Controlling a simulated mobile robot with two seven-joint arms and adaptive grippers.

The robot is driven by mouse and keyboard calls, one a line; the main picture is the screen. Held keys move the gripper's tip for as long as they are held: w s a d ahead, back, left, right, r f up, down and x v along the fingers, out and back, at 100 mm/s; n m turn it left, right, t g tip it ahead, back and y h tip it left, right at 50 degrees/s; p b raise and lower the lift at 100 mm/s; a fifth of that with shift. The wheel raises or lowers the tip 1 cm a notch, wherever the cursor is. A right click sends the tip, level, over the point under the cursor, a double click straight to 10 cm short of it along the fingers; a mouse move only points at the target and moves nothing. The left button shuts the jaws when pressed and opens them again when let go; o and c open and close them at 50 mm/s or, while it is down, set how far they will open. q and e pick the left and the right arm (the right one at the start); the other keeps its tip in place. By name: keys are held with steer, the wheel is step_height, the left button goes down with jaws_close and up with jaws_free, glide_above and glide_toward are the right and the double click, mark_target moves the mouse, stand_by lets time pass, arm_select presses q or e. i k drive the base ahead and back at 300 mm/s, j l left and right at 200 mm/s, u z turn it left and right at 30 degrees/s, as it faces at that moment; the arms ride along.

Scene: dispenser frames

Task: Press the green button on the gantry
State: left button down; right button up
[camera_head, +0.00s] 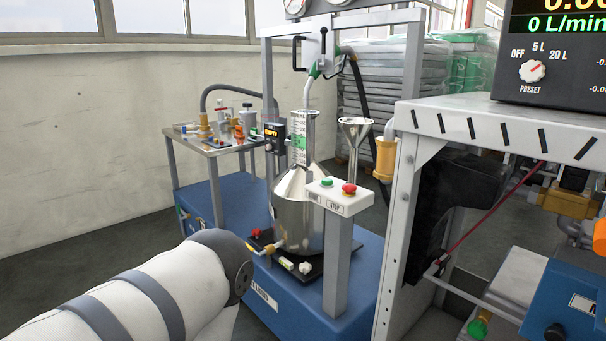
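The green button (326,181) sits on top of a small white control box (338,200) on the gantry (269,75). A red button (348,189) is to its right on the same box, above a STOP label. The box is at the front of the gantry, on a grey post over the blue base. My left arm comes in from the lower left, in front of the blue base; its gripper is not in view. My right gripper is not in view either. Nothing touches the green button.
A steel vessel (298,225) stands behind the box, with a funnel (355,130) beside it. A grey cabinet frame (404,220) is close on the right. A side table (205,146) with fittings is at the left. Open floor shows at the left.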

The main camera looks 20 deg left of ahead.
mark_target(324, 181)
steer(key=i+j, duration=0.15)
steer(key=j, duration=0.25)
steer(key=i+j+u, duration=0.1)
steer(key=j, duration=0.25)
steer(key=i+j, duration=0.2)
steer(key=j, duration=0.2)
steer(key=k+u, duration=0.05)
